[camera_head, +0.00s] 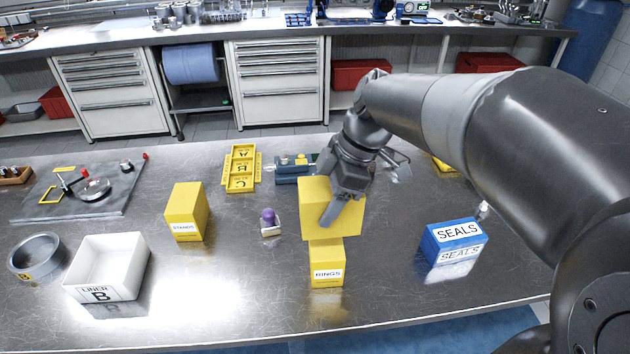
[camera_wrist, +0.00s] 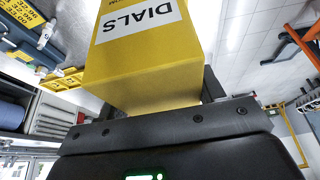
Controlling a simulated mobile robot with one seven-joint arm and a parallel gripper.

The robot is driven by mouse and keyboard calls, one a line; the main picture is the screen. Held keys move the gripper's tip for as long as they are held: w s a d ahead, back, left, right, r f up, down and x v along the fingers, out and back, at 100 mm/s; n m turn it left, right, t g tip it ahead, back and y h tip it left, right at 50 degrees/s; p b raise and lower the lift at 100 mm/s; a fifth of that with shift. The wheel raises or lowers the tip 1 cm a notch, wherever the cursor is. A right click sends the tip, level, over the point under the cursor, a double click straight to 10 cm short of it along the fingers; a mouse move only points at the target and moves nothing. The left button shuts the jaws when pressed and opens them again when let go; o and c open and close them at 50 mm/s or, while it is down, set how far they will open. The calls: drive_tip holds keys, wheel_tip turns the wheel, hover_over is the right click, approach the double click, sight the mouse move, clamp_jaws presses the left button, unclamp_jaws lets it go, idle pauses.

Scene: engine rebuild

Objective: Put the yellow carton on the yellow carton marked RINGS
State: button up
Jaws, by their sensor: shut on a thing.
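My gripper (camera_head: 343,202) is shut on a yellow carton (camera_head: 316,218), with one finger across its visible face. In the wrist view the held carton (camera_wrist: 146,62) shows a white label reading DIALS. I cannot tell whether the two touch. The far side of the held carton is hidden.
A yellow carton marked STANDS (camera_head: 186,211) and a small purple-topped item (camera_head: 268,221) are to the left. A blue SEALS box (camera_head: 454,242) is to the right. A white LINER B bin (camera_head: 110,265) is at front left. The table (camera_head: 395,285) is clear between RINGS and SEALS.

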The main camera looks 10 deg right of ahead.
drive_tip(key=shift+a+f, duration=0.25)
drive_tip(key=shift+f, duration=1.85)
drive_tip(key=shift+f, duration=0.15)
drive_tip(key=o, duration=1.1)
